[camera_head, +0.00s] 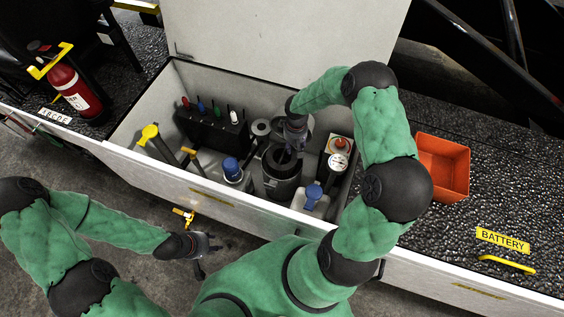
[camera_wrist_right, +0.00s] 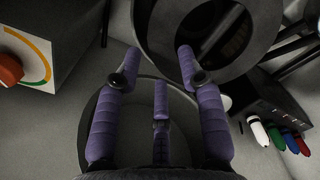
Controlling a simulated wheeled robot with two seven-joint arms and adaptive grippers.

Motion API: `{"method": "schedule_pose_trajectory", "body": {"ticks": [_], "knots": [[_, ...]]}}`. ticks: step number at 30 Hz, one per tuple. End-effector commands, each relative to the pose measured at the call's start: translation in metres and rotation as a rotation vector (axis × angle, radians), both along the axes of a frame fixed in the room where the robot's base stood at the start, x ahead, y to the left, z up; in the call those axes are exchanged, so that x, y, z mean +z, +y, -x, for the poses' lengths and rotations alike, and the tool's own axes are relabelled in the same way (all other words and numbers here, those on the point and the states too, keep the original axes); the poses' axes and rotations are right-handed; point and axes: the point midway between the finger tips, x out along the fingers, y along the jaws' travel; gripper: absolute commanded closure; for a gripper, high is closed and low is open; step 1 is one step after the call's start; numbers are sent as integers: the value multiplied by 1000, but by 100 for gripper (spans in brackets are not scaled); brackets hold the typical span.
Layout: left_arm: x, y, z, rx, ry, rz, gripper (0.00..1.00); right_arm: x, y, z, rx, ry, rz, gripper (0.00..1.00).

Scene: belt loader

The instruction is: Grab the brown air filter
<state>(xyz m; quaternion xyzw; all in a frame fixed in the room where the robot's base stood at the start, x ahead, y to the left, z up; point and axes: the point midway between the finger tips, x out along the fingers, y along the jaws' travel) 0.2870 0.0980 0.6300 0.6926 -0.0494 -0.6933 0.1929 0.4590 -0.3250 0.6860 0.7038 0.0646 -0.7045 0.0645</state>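My right gripper (camera_head: 291,148) reaches down into the open white bin, over a dark grey cylinder (camera_head: 283,187) with a round open top. In the right wrist view my right gripper (camera_wrist_right: 158,72) has its purple fingers spread, with nothing between them. The cylinder's dark rim (camera_wrist_right: 158,42) lies just beyond the fingertips, and dim brownish ribs show inside its opening. I cannot tell whether these ribs are the brown air filter; no clearly brown filter shows elsewhere. My left gripper (camera_head: 204,246) hangs outside the bin's front wall, too small to read its fingers.
The white bin (camera_head: 150,178) also holds a black rack (camera_head: 212,130) of coloured-tip tools, a blue-capped container (camera_head: 231,168), a gauge (camera_head: 338,162) and yellow-handled tools. Its lid stands open behind. An orange tray (camera_head: 443,166) and a fire extinguisher (camera_head: 75,90) sit on either side.

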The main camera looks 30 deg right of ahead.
Motion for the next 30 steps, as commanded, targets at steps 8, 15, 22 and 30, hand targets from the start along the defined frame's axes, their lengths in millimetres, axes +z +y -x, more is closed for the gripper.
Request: {"method": "schedule_pose_trajectory", "body": {"ticks": [8,15,22,30], "knots": [[-10,0,0,0,0,0,60,-22,1,0,0,0,0,60],[-28,0,0,0,0,0,60,-56,3,0,-1,0,-1,60],[-31,0,0,0,0,0,60,-66,4,0,0,-1,0,60],[-30,0,0,0,0,0,60,-65,4,0,0,-1,0,100]]}}
